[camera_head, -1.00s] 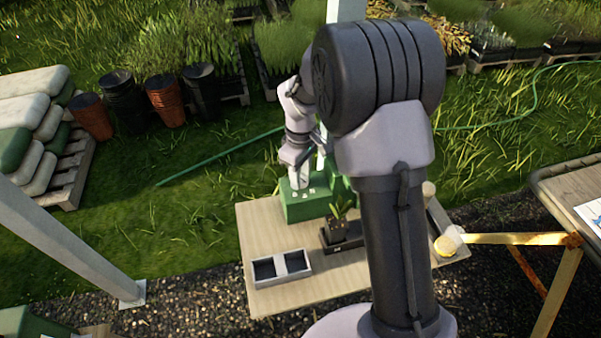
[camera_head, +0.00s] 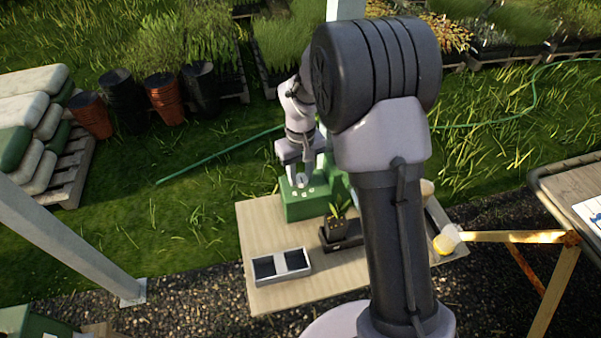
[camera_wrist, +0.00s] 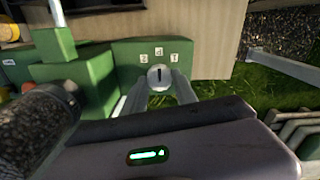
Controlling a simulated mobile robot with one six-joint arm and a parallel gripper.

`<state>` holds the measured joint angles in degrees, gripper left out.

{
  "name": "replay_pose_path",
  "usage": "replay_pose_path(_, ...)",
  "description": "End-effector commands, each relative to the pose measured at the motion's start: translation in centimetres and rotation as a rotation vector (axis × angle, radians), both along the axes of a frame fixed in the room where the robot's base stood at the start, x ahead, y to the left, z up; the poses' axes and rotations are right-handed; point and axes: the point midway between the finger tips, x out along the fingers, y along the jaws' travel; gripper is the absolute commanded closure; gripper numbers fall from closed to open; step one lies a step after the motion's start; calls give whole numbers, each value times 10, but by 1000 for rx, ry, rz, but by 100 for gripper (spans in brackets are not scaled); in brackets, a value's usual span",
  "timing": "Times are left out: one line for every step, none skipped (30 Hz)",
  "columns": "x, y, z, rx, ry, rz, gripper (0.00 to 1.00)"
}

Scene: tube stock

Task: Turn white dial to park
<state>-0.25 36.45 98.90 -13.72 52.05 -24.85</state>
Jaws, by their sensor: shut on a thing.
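The white dial (camera_wrist: 160,77) is round with a dark line on it, on the face of a green box (camera_wrist: 122,60). In the wrist view the line runs upright, toward the middle one of three small white labels (camera_wrist: 158,51); the label symbols are too small to read. My gripper (camera_wrist: 160,84) is shut on the dial, with one finger on each side of it. In the head view my gripper (camera_head: 301,178) is at the top of the green box (camera_head: 306,207), and the dial is hard to make out there.
The box stands on a wooden table (camera_head: 262,220). A grey two-part tray (camera_head: 281,266) and a black holder with a potted plant (camera_head: 338,228) are nearby. My arm hides part of the table's right side.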

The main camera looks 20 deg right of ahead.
Motion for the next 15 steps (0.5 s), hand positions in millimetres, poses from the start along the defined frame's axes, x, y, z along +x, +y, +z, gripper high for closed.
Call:
replay_pose_path(0,0,0,0,-1,-2,100)
replay_pose_path(0,0,0,0,-1,-2,100)
replay_pose_path(0,0,0,0,-1,-3,100)
replay_pose_path(0,0,0,0,-1,-3,100)
replay_pose_path(0,0,0,0,-1,-3,100)
replay_pose_path(0,0,0,0,-1,-3,100)
replay_pose_path(0,0,0,0,-1,-3,100)
replay_pose_path(1,0,0,0,-1,-2,100)
replay_pose_path(1,0,0,0,-1,-2,100)
replay_pose_path(1,0,0,0,-1,-2,100)
replay_pose_path(1,0,0,0,-1,-2,100)
replay_pose_path(0,0,0,0,-1,-2,58)
replay_pose_path(0,0,0,0,-1,-2,52)
replay_pose_path(0,0,0,0,-1,-2,47)
replay_pose_path(0,0,0,0,-1,-2,44)
